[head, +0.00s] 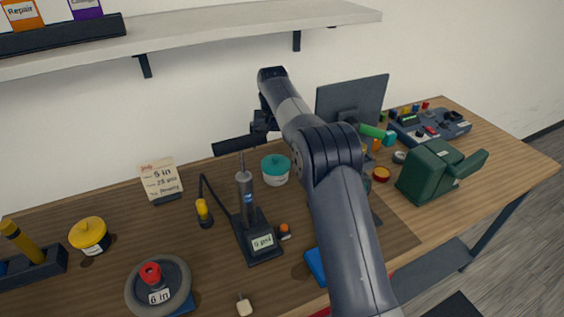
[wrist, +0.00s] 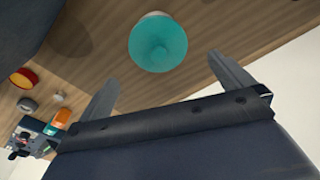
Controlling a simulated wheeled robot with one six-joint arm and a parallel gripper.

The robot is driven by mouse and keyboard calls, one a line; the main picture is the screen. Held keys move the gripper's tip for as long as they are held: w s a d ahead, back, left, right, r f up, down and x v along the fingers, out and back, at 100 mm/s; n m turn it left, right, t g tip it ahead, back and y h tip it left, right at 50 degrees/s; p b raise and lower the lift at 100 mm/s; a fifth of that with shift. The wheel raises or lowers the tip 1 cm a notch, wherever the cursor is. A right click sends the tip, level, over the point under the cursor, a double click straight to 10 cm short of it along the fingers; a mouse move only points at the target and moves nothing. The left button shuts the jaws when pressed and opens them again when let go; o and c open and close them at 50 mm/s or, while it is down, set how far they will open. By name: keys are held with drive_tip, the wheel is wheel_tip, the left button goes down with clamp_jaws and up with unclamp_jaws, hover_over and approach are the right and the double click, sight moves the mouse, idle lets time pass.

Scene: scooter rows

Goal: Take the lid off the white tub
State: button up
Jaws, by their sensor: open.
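The white tub (head: 275,181) stands on the wooden desk behind the middle, with a round teal lid (head: 276,165) on top. My gripper (wrist: 163,69) is open and empty. Its two fingers are spread on either side below the lid in the wrist view, apart from it. In the head view my gripper (head: 259,130) is above and slightly left of the tub, partly hidden by my arm.
A grey cylinder tool (head: 245,195) on a black stand is close in front-left of the tub. A monitor (head: 352,95) stands to the right, behind my arm. A yellow-lidded tub (head: 90,234) is at far left. A shelf (head: 200,32) hangs above.

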sight(276, 157)
drive_tip(key=f, duration=0.2)
drive_tip(key=f+p, duration=0.1)
drive_tip(key=f, duration=0.2)
drive_tip(key=w+f, duration=0.1)
drive_tip(key=f, duration=0.1)
drive_tip(key=shift+d+f+p, duration=0.15)
drive_tip(key=shift+f+p, duration=0.05)
drive_tip(key=shift+p, duration=0.15)
drive_tip(key=shift+c, duration=0.3)
drive_tip(key=c, duration=0.7)
drive_tip(key=shift+r, duration=0.15)
